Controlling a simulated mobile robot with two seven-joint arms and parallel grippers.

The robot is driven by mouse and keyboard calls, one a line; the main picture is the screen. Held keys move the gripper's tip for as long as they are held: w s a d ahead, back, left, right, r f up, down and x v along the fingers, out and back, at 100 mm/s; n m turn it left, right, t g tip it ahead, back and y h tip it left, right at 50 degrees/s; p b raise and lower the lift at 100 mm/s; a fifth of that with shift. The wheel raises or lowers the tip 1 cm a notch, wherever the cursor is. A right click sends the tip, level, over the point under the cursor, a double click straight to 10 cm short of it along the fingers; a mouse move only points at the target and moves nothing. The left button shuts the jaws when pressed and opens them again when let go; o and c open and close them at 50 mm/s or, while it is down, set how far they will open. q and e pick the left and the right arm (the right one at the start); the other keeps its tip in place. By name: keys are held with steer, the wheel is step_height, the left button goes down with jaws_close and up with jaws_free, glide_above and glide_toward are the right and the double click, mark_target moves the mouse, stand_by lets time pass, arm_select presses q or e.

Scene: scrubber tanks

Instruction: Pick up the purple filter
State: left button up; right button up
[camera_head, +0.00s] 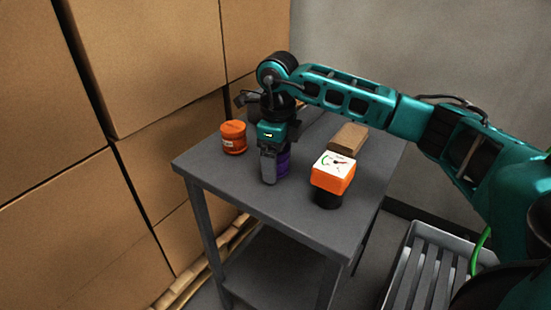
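The purple filter (284,164) stands on the grey table (240,200), mostly hidden behind my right gripper. My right gripper (272,168) points down at it, and one finger shows in front of and to the left of the filter. The other finger is hidden, so I cannot tell whether the fingers touch the filter or have closed on it. My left gripper is not in view.
An orange jar (233,137) stands left of my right gripper. An orange gauge box with a white dial (333,172) stands to the right, with a brown block (348,138) behind it. Cardboard boxes (150,60) rise at left. A grey slatted crate (425,270) is at lower right.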

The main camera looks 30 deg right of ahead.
steer(key=c, duration=0.9)
steer(key=shift+o, duration=0.2)
steer(key=shift+r, duration=0.1)
